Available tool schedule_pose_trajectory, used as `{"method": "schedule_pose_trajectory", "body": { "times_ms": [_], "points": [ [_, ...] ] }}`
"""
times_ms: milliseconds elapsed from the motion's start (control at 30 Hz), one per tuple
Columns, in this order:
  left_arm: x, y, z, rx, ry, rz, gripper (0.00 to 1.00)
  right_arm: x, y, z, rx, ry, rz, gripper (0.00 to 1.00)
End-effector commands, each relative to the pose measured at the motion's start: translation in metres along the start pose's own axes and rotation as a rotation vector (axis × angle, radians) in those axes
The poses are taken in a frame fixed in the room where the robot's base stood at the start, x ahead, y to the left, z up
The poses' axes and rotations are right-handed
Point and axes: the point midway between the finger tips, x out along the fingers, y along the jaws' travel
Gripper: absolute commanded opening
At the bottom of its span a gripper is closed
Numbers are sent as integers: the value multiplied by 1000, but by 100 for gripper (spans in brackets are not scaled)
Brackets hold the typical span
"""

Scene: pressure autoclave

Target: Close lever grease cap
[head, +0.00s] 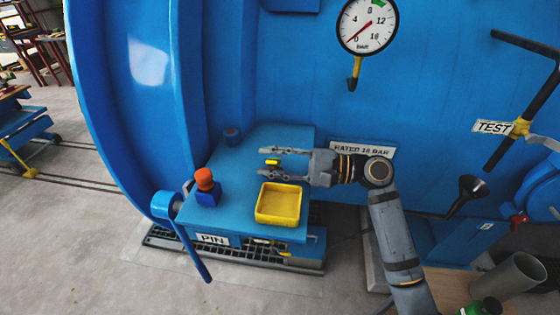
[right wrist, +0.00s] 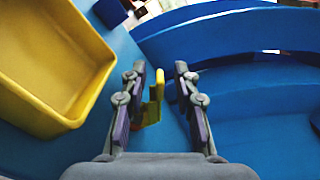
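A small yellow piece (head: 272,162), which looks like the grease cap, sits on the blue bench by the tank. In the right wrist view the yellow piece (right wrist: 157,92) shows an upright yellow tab and a greenish part beside it; whether the cap is open or shut I cannot tell. My right gripper (head: 260,162) is open, with one finger on each side of the yellow piece. In the right wrist view the gripper (right wrist: 160,68) shows a gap between the fingers; contact is not clear. My left gripper is not in view.
A yellow tray (head: 278,219) sits in front of the right gripper on the bench (head: 225,222). A blue block with an orange knob (head: 204,180) stands to the left. A blue lever (head: 190,240) hangs at the bench's left edge. The tank wall (head: 290,80) rises behind.

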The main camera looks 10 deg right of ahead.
Motion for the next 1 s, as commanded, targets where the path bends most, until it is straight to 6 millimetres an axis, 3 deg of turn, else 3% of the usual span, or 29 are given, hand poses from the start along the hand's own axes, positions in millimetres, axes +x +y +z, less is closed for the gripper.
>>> {"method": "schedule_pose_trajectory", "body": {
  "times_ms": [167,600,800,1000],
  "points": [
    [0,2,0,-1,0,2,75,-20,2,-2,-3,6,7,30],
    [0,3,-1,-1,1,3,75,-95,2,-1,2,5,9,30],
    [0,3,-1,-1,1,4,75,-114,2,-1,0,2,6,30],
    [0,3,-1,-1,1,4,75,-119,0,0,0,1,1,30]
  ]
}}
